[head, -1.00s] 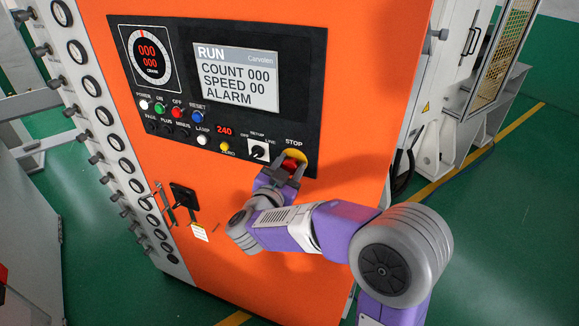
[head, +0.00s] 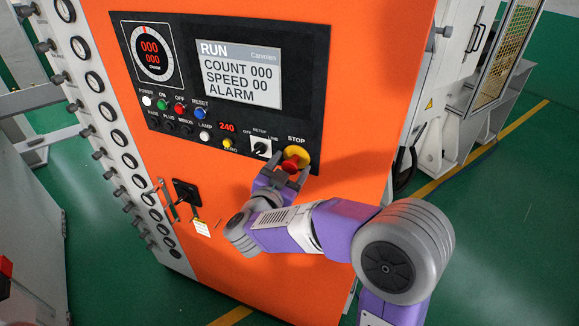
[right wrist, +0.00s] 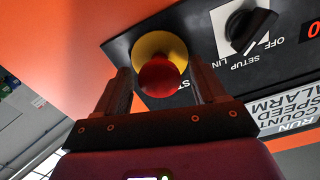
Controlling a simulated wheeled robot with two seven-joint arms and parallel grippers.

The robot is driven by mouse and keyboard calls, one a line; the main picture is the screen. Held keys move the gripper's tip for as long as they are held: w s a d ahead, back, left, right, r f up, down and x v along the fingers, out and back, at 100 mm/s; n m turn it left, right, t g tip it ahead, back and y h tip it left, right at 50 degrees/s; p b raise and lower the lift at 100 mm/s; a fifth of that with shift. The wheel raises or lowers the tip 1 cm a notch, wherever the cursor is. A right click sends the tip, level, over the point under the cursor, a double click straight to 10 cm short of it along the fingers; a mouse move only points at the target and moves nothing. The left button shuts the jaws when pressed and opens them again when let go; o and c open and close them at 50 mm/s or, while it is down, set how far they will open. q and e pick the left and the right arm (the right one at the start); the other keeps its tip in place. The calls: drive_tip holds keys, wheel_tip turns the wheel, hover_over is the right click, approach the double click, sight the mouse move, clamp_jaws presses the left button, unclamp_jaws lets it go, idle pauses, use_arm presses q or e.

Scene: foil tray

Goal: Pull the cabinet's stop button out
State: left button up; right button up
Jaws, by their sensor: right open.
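The red stop button (head: 290,165) sits on a yellow round base (head: 300,154) under the word STOP, at the lower right of the black control panel on the orange cabinet (head: 345,110). My right gripper (head: 285,174) is open just in front of and below the button in the head view. In the right wrist view the red button (right wrist: 158,78) shows between the two open fingers (right wrist: 160,88), with the yellow base behind it. A gap shows between the button and each finger. My left gripper is not in view.
Left of the button are a black rotary switch (head: 261,148) and a small yellow ZERO button (head: 227,143). A black latch with a hanging tag (head: 201,228) is lower on the cabinet front. A grey-white machine (head: 465,110) stands to the right.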

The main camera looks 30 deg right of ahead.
drive_tip(key=v, duration=0.7)
drive_tip(key=shift+s+a+b, duration=0.2)
drive_tip(key=shift+b, duration=0.1)
drive_tip(key=shift+w, duration=0.1)
drive_tip(key=w+a+f+n+t+y+b, duration=0.15)
drive_tip(key=w+f+n+y, duration=0.25)
drive_tip(key=f, duration=0.7)
drive_tip(key=w+a+f+n+t+y+b, duration=0.1)
drive_tip(key=w+a+f+n+y+b, duration=0.2)
drive_tip(key=f, duration=0.8)
drive_tip(key=s+a+f+n+g+y, duration=0.1)
drive_tip(key=s+a+f+g+y, duration=0.15)
drive_tip(key=f, duration=0.65)
drive_tip(key=s+a+f+n+g+y, duration=0.15)
drive_tip(key=f+y, duration=0.25)
drive_tip(key=f, duration=0.5)
drive_tip(key=s+a+f+g+y+b, duration=0.1)
drive_tip(key=s+a+f+g+y, duration=0.1)
drive_tip(key=s+f+g, duration=0.2)
drive_tip(key=s+a+f+n+g+y+b, duration=0.1)
drive_tip(key=s+f+g, duration=0.4)
drive_tip(key=s+f, duration=0.6)
drive_tip(key=s+a+y, duration=0.1)
drive_tip(key=s+y, duration=0.1)
drive_tip(key=s, duration=0.3)
drive_tip(key=shift+s+a+f+b, duration=0.15)
drive_tip(key=shift+a+f+b, duration=0.15)
drive_tip(key=shift+a+b, duration=0.1)
